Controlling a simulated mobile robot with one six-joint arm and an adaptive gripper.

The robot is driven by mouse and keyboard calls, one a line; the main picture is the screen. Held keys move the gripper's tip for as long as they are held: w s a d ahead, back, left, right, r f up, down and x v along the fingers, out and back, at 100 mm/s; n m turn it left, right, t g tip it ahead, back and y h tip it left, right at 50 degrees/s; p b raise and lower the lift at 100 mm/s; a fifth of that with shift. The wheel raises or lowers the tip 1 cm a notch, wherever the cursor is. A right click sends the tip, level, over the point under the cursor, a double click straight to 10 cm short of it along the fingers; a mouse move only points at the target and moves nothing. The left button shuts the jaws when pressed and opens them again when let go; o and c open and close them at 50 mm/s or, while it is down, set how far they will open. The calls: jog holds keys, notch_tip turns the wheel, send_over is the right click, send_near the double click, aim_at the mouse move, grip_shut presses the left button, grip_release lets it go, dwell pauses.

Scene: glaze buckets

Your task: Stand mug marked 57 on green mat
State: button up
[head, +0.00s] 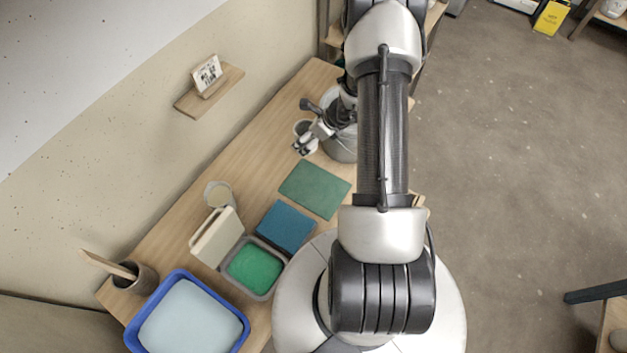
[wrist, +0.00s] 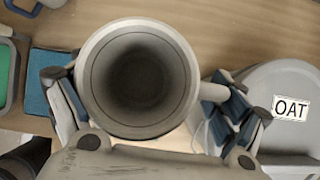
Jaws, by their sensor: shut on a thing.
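A pale grey mug (wrist: 180,108) fills the middle of the wrist view, seen from above with its dark empty inside and its handle to the right. It also shows in the head view (head: 301,127), partly covered by my gripper (head: 306,145). In the wrist view my gripper (wrist: 148,105) is shut on the mug, a finger on each side. The mug's number is out of sight. I cannot tell whether its base touches the table. The green mat (head: 315,189) lies flat and bare, nearer the robot than the mug; I cannot make it out in the wrist view.
A blue mat (head: 286,226) lies beside the green one, next to a grey tub (head: 232,283) of green glaze with its lid upright. A bucket marked OAT (wrist: 290,85) stands close right of the mug. A blue basin (head: 241,338), brush pot (head: 143,281) and pale jar (head: 218,190) stand further off.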

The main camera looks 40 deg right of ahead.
notch_tip(320, 180, down, 19)
jog(key=b, duration=0.4)
jog(key=shift+f+b, duration=0.1)
jog(key=shift+b, duration=0.25)
jog(key=shift+f, duration=0.15)
jog(key=o, duration=0.9)
jog(key=shift+o, duration=0.8)
